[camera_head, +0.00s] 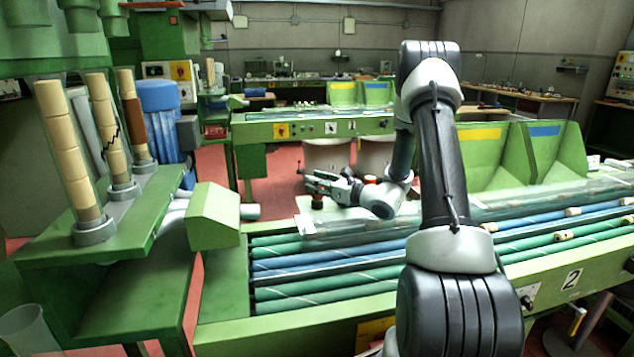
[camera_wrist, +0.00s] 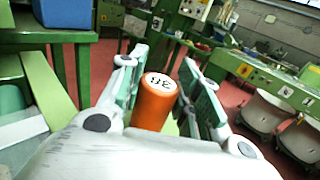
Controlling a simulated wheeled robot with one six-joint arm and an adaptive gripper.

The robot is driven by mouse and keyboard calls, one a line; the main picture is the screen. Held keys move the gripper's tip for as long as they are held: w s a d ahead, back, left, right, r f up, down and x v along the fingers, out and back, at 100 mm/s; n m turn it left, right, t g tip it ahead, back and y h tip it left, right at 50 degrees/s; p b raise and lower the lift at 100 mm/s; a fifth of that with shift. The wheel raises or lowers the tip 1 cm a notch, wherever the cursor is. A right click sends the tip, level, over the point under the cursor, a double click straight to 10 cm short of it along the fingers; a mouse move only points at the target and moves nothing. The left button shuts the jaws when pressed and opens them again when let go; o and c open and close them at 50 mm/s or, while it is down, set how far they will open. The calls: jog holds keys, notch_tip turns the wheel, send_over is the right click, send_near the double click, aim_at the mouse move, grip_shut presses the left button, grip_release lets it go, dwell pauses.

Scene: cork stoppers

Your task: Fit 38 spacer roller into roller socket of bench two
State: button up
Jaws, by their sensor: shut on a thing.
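The 38 spacer roller (camera_wrist: 155,108) is an orange cylinder with a white end marked 38. It stands between the two pads of my gripper (camera_wrist: 168,80) in the wrist view. A small dark and orange piece (camera_head: 317,202) shows under the fingertips, seemingly the roller. I cannot make out the roller socket; the roller's lower end is hidden in the wrist view.
Blue and green rollers (camera_head: 330,272) run along bench two, with small corks on the right. Cork stacks in tubes (camera_head: 70,160) stand on the left machine. Green bins (camera_head: 495,150) stand behind the bench. Pale tubs (camera_head: 327,155) stand on the red floor beyond.

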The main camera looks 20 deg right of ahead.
jog(key=shift+f, duration=0.2)
jog(key=o, duration=1.1)
jog(key=v, duration=1.2)
